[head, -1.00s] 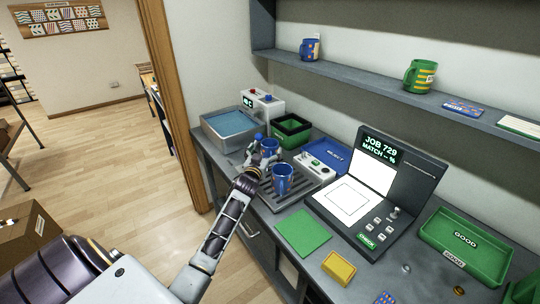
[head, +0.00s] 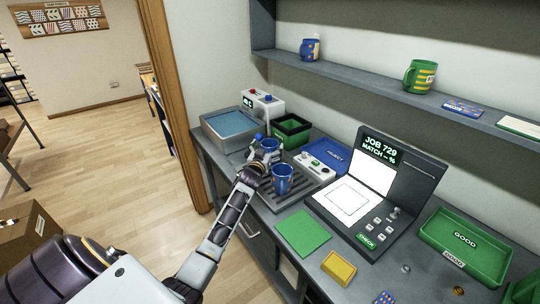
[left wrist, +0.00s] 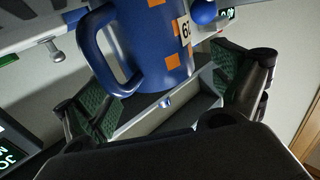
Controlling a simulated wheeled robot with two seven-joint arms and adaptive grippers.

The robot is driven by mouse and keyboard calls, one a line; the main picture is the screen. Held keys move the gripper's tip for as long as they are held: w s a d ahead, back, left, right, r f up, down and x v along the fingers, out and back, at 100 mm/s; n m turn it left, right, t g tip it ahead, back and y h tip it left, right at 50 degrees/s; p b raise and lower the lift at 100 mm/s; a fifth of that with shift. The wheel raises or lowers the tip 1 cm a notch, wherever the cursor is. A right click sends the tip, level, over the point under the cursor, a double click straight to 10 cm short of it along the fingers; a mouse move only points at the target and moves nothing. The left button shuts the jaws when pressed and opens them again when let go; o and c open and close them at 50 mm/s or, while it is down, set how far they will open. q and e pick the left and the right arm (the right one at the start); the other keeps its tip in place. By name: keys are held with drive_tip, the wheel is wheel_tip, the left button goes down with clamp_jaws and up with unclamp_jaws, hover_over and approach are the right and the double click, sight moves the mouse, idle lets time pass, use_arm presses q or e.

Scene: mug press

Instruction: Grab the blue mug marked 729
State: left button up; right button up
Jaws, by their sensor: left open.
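Two blue mugs with orange patches stand on the grey rack of the counter in the head view: a rear mug (head: 270,146) and a front mug (head: 283,180). My left gripper (head: 262,158) is beside the rear mug, just behind the front one. In the left wrist view, a blue mug (left wrist: 150,45) fills the top middle, with its handle to the left. My open left gripper (left wrist: 160,85) has a green-padded finger on either side of the mug's lower part. The mug's white tag is partly cut off; its visible characters look like "62". My right gripper is not in view.
A water basin (head: 232,127), a green bin (head: 291,130) and a blue reject tray (head: 327,155) surround the rack. A press (head: 385,180) reading "JOB 729" stands to the right, beside a green GOOD tray (head: 465,245). Another blue mug (head: 310,49) is on the shelf.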

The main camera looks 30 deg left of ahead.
use_arm(q)
drive_tip(key=shift+x, duration=1.05)
drive_tip(key=shift+w, duration=0.3)
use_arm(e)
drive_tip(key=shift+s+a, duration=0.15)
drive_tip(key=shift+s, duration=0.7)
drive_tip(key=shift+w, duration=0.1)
